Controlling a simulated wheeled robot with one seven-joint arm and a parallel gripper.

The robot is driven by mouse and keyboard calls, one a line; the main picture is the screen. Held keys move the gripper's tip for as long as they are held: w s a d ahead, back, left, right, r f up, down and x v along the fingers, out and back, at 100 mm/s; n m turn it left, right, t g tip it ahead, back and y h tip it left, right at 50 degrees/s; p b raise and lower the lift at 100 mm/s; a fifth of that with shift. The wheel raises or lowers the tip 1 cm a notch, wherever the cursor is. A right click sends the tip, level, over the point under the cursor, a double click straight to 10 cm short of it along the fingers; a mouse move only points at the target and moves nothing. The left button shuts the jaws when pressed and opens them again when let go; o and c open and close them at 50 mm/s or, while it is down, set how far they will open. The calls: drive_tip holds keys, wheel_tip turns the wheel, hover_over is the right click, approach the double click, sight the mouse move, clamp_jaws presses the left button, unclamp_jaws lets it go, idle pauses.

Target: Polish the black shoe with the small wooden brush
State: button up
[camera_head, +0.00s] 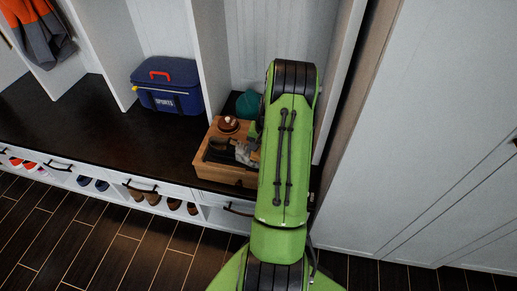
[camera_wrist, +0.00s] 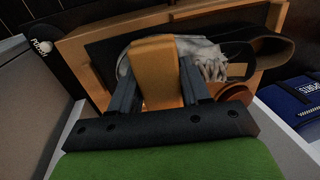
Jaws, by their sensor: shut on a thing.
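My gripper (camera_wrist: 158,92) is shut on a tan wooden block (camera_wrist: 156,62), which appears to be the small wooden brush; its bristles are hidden. The wrist view shows it over a wooden box (camera_wrist: 190,12), in front of a crumpled grey cloth (camera_wrist: 206,60). Dark pieces lie around the cloth, but I cannot tell whether one is the black shoe. In the head view, my arm hides the gripper and the right part of the box (camera_head: 225,173).
The box stands on a dark bench (camera_head: 165,130) with a reddish-brown round item (camera_head: 228,123) inside. A dark round tin (camera_wrist: 42,47) shows in the wrist view. White partitions flank the nook.

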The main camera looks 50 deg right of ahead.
drive_tip(key=shift+f, duration=0.2)
drive_tip(key=shift+w+d, duration=0.35)
drive_tip(key=shift+d, duration=0.5)
drive_tip(key=shift+w+d, duration=0.35)
drive_tip(key=shift+d, duration=0.45)
drive_tip(key=shift+s+a+r, duration=0.1)
drive_tip(key=shift+s+a, duration=0.25)
drive_tip(key=shift+a, duration=0.5)
drive_tip(key=shift+s+a+r, duration=0.1)
drive_tip(key=shift+s+a, duration=0.25)
drive_tip(key=shift+a, duration=0.5)
drive_tip(key=shift+f, duration=0.15)
drive_tip(key=shift+w+d+p, duration=0.25)
drive_tip(key=shift+w+d, duration=0.1)
drive_tip(key=shift+d, duration=0.55)
drive_tip(key=shift+w+d+p, duration=0.2)
drive_tip(key=shift+w+d, duration=0.15)
drive_tip(key=shift+d, duration=0.5)
